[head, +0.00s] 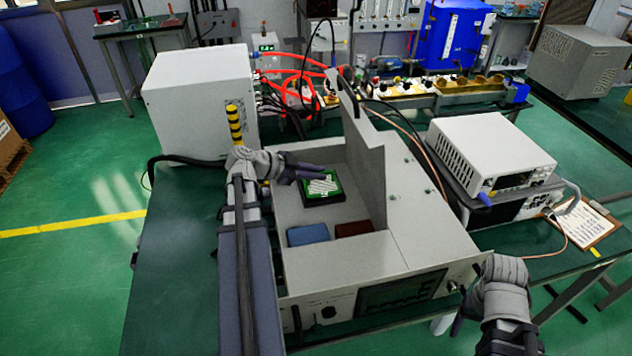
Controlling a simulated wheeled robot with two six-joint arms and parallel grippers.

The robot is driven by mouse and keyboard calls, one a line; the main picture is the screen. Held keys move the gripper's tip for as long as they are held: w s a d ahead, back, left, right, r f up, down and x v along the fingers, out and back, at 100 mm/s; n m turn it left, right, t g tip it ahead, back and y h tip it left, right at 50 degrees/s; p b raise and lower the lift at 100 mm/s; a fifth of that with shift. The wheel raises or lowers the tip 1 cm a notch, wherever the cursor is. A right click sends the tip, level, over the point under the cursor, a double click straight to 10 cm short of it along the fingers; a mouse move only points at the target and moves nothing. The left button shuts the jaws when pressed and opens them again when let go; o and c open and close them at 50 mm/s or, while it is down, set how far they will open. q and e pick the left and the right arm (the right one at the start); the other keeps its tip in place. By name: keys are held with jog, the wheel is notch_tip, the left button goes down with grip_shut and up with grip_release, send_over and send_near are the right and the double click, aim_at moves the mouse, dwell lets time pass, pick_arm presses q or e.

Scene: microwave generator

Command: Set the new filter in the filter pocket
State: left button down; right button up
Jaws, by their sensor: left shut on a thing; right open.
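A square filter (321,187) with a black frame, a green border and a white face is inside the open bay of the grey generator chassis (420,230). My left gripper (316,173) reaches in from the left and is shut on the filter's far edge. The fingers cover part of that edge. I cannot tell whether the filter rests on the bay floor or hangs just above it. The filter pocket cannot be made out apart from the filter. My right gripper (458,325) is open and empty by the chassis's front right corner, its fingers partly hidden.
A blue block (308,235) and a brown block (354,229) sit in the bay's near part. A tall grey panel (365,160) stands along the bay's right side. A white box (200,105) is behind left; a bench instrument (490,150) is at right. Red hoses run behind.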

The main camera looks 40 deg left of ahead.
pick_arm(q)
jog(key=shift+f, duration=0.45)
pick_arm(e)
jog(key=shift+f, duration=0.45)
pick_arm(q)
jog(key=shift+f, duration=0.15)
jog(key=c, duration=0.9)
grip_release()
jog(key=shift+r, duration=0.3)
jog(key=p+v, duration=0.5)
jog(key=v, duration=0.7)
jog(key=shift+p, duration=0.35)
pick_arm(e)
jog(key=shift+r, duration=2.85)
pick_arm(q)
jog(key=shift+f, duration=0.1)
